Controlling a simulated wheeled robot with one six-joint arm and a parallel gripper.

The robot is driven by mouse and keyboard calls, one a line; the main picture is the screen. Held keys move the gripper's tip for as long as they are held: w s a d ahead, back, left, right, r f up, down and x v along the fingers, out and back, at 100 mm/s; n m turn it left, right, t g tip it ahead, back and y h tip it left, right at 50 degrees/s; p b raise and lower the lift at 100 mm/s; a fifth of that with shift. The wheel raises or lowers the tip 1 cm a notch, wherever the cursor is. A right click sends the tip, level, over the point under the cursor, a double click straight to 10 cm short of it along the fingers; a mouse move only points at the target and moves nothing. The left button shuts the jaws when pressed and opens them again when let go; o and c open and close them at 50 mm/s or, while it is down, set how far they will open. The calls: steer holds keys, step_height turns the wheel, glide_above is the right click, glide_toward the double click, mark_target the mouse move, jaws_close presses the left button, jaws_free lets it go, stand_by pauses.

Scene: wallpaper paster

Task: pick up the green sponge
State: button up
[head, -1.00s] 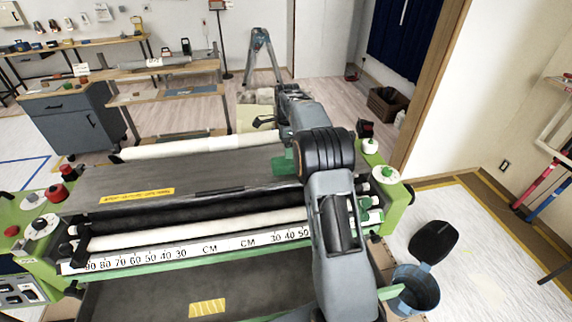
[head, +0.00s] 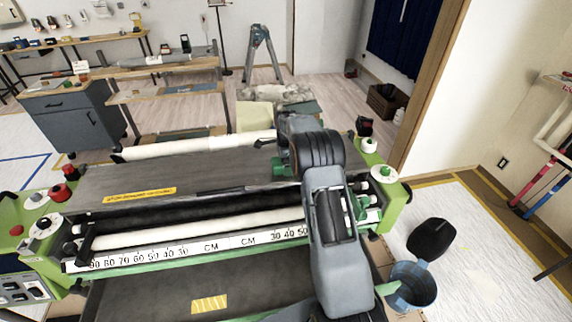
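I cannot make out the green sponge for certain. A small green patch (head: 278,168) shows at the left of my arm, over the dark top of the machine; I cannot tell whether it is the sponge or part of my arm. My gripper (head: 264,143) is over the machine's far side, largely hidden behind my arm. Its dark tip shows at the left of the arm. Whether it is open or holds anything is not visible.
The pasting machine (head: 140,180) with green end frames spans the foreground. A wooden workbench (head: 165,68) stands at the back left. A blue bucket (head: 413,288) and a black bin (head: 430,237) stand at the right. Open floor (head: 340,105) lies beyond the machine.

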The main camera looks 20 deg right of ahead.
steer(key=shift+c, duration=0.4)
steer(key=c, duration=0.9)
steer(key=shift+r, duration=0.85)
steer(key=s+a+r+b, duration=0.1)
steer(key=s+a+r, duration=0.1)
steer(key=a+r, duration=0.1)
steer(key=s+a+r+b, duration=0.2)
steer(key=a+r, duration=0.2)
steer(key=a, duration=0.1)
steer(key=s+a+r+b, duration=0.1)
steer(key=s+a+r, duration=0.2)
steer(key=a+r, duration=0.1)
steer(key=shift+s+r+b, duration=0.1)
steer(key=shift+r+b, duration=0.1)
steer(key=shift+b, duration=0.2)
